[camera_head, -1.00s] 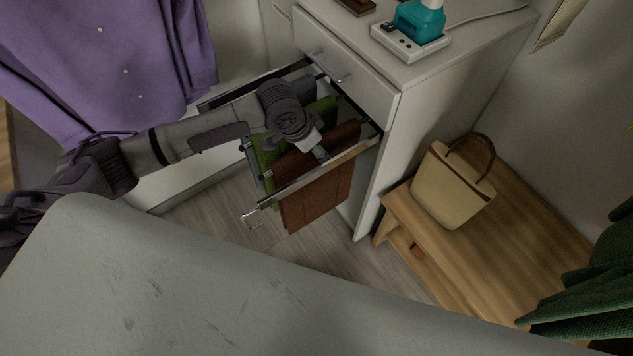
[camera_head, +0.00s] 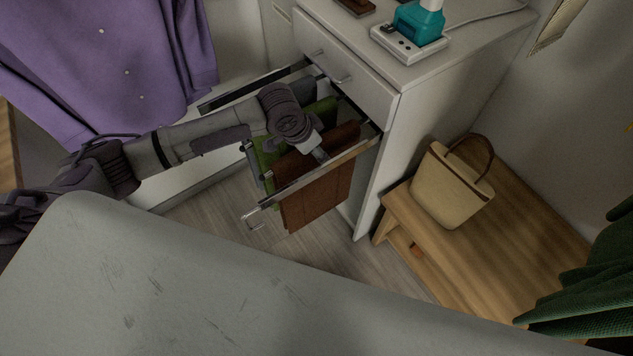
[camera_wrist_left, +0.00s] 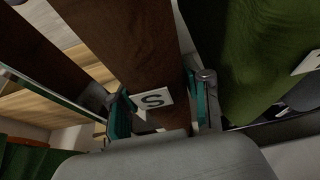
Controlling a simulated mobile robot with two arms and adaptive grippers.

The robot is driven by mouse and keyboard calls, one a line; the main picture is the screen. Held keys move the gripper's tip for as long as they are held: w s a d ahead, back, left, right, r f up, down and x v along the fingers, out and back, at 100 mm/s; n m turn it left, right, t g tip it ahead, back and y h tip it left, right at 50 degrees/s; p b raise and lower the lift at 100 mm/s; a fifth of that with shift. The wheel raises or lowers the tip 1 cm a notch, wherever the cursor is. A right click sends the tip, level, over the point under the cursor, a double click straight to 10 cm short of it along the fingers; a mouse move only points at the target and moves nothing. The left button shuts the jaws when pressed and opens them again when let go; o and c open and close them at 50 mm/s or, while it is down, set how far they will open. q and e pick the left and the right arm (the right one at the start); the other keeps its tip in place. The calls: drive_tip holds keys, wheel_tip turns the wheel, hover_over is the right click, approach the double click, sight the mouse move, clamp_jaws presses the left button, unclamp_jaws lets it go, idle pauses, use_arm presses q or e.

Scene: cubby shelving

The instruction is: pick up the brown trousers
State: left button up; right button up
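The brown trousers (camera_head: 319,197) hang folded over the front part of a pulled-out rack below the cabinet's drawer. In the left wrist view the brown trousers (camera_wrist_left: 125,45) carry a white tag marked "S" and lie between my fingers. My left gripper (camera_head: 319,154) is over the top of the trousers; its fingertips are mostly hidden in the head view. In the left wrist view the left gripper (camera_wrist_left: 162,112) has its teal-padded fingers apart, one on each side of the brown cloth. Firm contact cannot be made out. My right gripper is not in view.
Green trousers (camera_head: 265,152) hang right behind the brown ones, also in the wrist view (camera_wrist_left: 250,55). The white cabinet (camera_head: 440,120) stands to the right, then a wooden bench (camera_head: 530,245) with a beige bag (camera_head: 450,190). A purple shirt (camera_head: 110,60) hangs at left.

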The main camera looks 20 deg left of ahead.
use_arm(q)
clamp_jaws()
